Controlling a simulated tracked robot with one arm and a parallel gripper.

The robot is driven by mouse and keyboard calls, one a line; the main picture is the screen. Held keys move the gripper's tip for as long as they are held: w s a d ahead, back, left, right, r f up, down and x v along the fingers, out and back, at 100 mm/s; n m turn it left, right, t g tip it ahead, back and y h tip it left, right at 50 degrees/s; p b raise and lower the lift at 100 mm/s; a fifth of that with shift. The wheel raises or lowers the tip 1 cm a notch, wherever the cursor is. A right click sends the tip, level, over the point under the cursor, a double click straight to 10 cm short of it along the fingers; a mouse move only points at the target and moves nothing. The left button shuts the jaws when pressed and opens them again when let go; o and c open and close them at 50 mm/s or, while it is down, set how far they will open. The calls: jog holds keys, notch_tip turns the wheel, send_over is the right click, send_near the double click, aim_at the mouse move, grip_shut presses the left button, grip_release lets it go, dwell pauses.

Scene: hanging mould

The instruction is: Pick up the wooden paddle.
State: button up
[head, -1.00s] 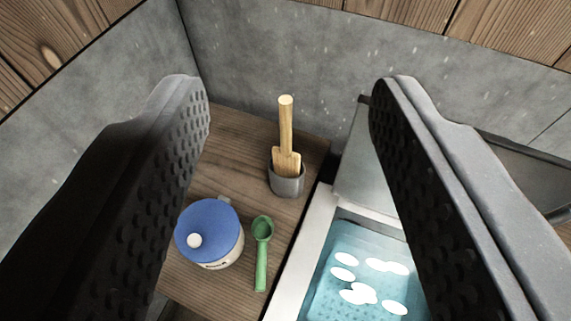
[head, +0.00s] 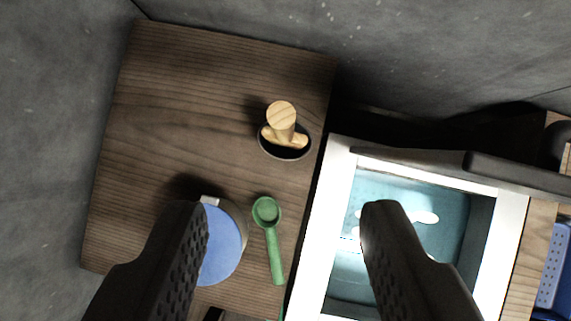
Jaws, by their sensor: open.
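The wooden paddle (head: 281,117) stands upright in a dark round holder (head: 285,153) on the brown wooden shelf. I see it nearly end-on from above, with its round handle end towards me and its wider part down at the holder's mouth. Its lower part is hidden in the holder. My gripper (head: 284,225) is open and empty, with its two dark fingers wide apart in the lower half of the view. The paddle shows beyond the fingertips, between their lines, and touches neither finger.
A blue-lidded tub (head: 223,245) is partly behind the left finger. A green scoop (head: 268,235) lies beside it. A white-rimmed basin of blue water (head: 340,190) is at right. Grey walls (head: 230,20) bound the shelf (head: 190,110), whose upper left is clear.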

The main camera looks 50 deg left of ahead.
jog(key=g+p, duration=0.2)
send_near(282, 119)
jog(key=x, duration=0.4)
jog(key=p+x, duration=0.1)
jog(key=x, duration=0.8)
jog(key=shift+s+a+f, duration=0.1)
jog(key=shift+s+f, duration=0.15)
jog(key=shift+f, duration=0.1)
jog(key=c, duration=1)
